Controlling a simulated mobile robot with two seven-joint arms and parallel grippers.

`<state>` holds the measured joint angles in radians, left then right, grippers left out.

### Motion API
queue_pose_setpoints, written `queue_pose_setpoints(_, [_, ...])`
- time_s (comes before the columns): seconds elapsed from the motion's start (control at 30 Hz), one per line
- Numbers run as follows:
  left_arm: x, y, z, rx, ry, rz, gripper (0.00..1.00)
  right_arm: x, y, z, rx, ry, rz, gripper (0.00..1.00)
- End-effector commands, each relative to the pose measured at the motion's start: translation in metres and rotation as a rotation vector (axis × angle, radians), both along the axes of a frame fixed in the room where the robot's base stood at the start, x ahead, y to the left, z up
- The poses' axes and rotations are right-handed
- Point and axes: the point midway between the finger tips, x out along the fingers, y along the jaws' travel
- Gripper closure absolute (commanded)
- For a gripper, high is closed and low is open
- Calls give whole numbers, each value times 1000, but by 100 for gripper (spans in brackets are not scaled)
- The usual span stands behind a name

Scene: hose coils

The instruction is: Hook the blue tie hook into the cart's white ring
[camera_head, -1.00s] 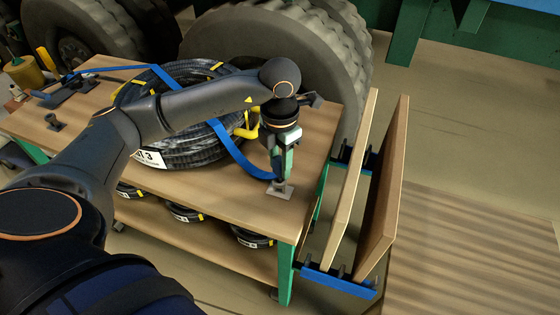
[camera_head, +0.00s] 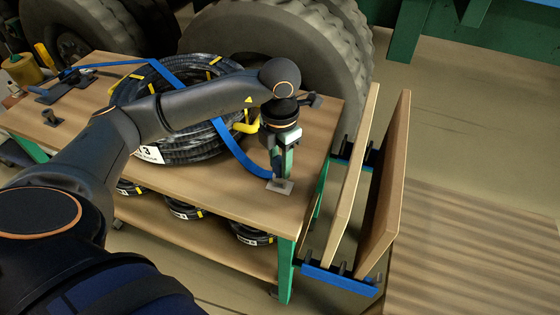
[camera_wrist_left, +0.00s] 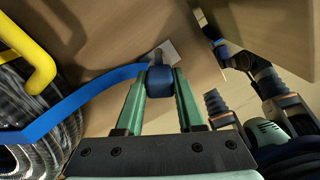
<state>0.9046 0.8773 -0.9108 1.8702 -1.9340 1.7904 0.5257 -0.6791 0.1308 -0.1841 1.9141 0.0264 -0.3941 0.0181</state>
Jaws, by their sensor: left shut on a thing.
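My left gripper (camera_head: 278,177) is shut on the blue tie hook (camera_wrist_left: 160,82) at the end of the blue strap (camera_head: 232,151). It points down, close above the front right corner of the cart's wooden top. A pale metal plate (camera_head: 282,187) lies there. In the left wrist view, a small grey upright piece (camera_wrist_left: 154,57) stands by the plate, just beyond the hook. I cannot make out the white ring clearly, nor whether the hook touches it. My right gripper is not in view.
The strap crosses a large black hose coil (camera_head: 180,148) on the cart top (camera_head: 222,182). A yellow bar (camera_head: 247,127) stands near my wrist. A rack with upright boards (camera_head: 386,185) is close to the cart's right side. A large tyre (camera_head: 300,45) is behind.

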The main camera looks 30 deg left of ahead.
Motion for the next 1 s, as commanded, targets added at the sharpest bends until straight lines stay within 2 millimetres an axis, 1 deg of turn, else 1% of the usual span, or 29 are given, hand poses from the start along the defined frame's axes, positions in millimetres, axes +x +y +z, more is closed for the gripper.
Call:
queue_pose_setpoints(0.23, [0,0,-1,0,1,0,100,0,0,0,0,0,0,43])
queue_pose_setpoints(0.27, [0,0,-1,0,1,0,62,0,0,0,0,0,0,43])
queue_pose_setpoints(0.57, [0,0,0,0,1,0,28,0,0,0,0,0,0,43])
queue_pose_setpoints(0.73, [0,0,0,0,1,0,28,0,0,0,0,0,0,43])
queue_pose_setpoints(0.77, [0,0,-1,0,1,0,26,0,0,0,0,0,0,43])
queue_pose_setpoints(0.8, [0,0,-1,0,1,0,21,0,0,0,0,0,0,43])
queue_pose_setpoints(0.83, [0,0,-1,0,1,0,20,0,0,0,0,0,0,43])
queue_pose_setpoints(1.0, [0,0,0,0,1,0,20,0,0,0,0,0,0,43])
